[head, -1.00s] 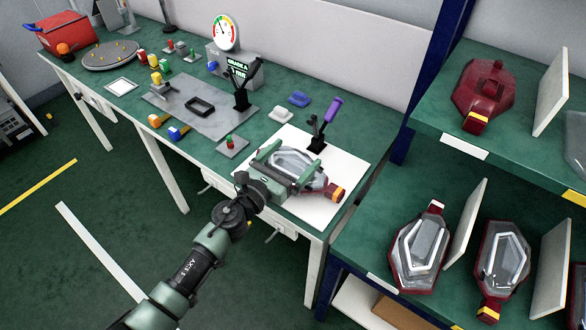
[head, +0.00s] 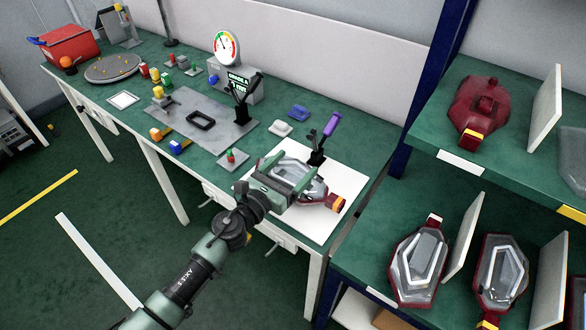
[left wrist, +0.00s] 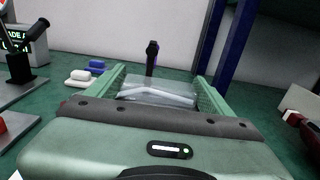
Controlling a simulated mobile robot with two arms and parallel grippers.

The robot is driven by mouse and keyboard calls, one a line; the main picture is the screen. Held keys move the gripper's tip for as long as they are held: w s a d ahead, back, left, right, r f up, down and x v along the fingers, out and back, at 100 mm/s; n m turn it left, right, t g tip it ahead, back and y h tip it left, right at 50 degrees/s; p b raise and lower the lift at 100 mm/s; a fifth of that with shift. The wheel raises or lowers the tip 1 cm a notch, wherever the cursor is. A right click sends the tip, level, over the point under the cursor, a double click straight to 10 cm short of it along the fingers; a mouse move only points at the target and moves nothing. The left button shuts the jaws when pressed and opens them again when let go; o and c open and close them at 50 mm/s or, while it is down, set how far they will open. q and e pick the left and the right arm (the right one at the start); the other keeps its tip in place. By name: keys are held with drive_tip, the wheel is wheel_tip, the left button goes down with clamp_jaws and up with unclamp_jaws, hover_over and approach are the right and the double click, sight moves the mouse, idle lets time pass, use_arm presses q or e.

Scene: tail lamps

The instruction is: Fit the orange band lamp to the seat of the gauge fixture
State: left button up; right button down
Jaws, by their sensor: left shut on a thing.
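The lamp with the orange band (head: 337,202) has a clear lens and a dark red housing. It lies at the white mat (head: 347,182) on the right end of the bench, its banded end to the right. My left gripper (head: 292,169) is shut on its lens part, one finger on each side, and hides part of it. The clear lens (left wrist: 158,90) shows between the fingers in the left wrist view. The gauge fixture has a grey plate (head: 222,132), a black rectangular seat ring (head: 201,120) that is empty, and a dial (head: 227,45). My right gripper is out of view.
A purple-handled toggle clamp (head: 331,125) stands close behind the lamp. A black clamp (head: 241,103) stands at the plate's right. A red button block (head: 232,157) lies between mat and plate. Shelves at the right hold other lamps (head: 420,262).

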use_arm(q)
wheel_tip(320, 180, up, 18)
drive_tip(key=p, duration=1.2)
drive_tip(key=shift+r, duration=0.2)
drive_tip(key=shift+f, duration=0.1)
